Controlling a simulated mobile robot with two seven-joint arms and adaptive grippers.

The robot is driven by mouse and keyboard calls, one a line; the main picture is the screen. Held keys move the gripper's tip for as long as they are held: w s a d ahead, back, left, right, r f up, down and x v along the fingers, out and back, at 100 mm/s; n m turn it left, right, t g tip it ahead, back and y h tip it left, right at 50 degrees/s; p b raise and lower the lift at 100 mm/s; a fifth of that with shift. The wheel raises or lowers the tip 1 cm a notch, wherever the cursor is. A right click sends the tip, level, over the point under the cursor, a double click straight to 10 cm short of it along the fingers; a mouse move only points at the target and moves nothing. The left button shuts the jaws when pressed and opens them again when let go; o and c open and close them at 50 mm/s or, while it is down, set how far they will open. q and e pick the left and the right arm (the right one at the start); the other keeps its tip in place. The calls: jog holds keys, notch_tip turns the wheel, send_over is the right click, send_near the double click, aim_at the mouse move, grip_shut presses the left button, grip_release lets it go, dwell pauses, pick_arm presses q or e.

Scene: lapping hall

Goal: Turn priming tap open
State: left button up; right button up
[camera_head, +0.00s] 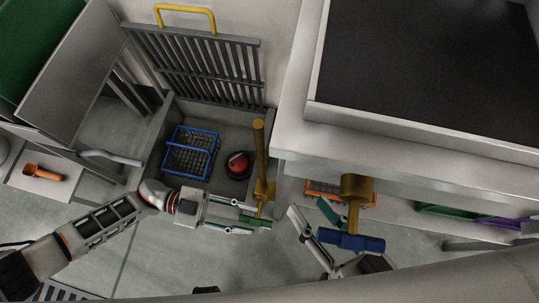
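A tall brass pipe (259,150) rises beside the basin, with a brass fitting and a small green handle (257,221) at its lower end. My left gripper (256,220) points right with its fingers apart, one on each side of the green handle; contact cannot be made out. A second brass fitting (356,188) with a blue cylindrical part (350,240) is at the right. Which of the two is the priming tap cannot be told for sure. My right gripper (312,216) is left of the blue part, its fingers apart, partly hidden. A teal flat piece (328,212) shows beside it.
A grey basin (215,109) holds a blue wire basket (191,151) and a red round object (238,163). A large machine table (300,125) fills the upper right. An orange crate (323,188) sits under its edge. An orange tool (43,173) lies on a shelf at left.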

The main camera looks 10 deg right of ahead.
aim_at(269, 224)
pick_arm(q)
jog(key=shift+x, duration=3.15)
grip_shut()
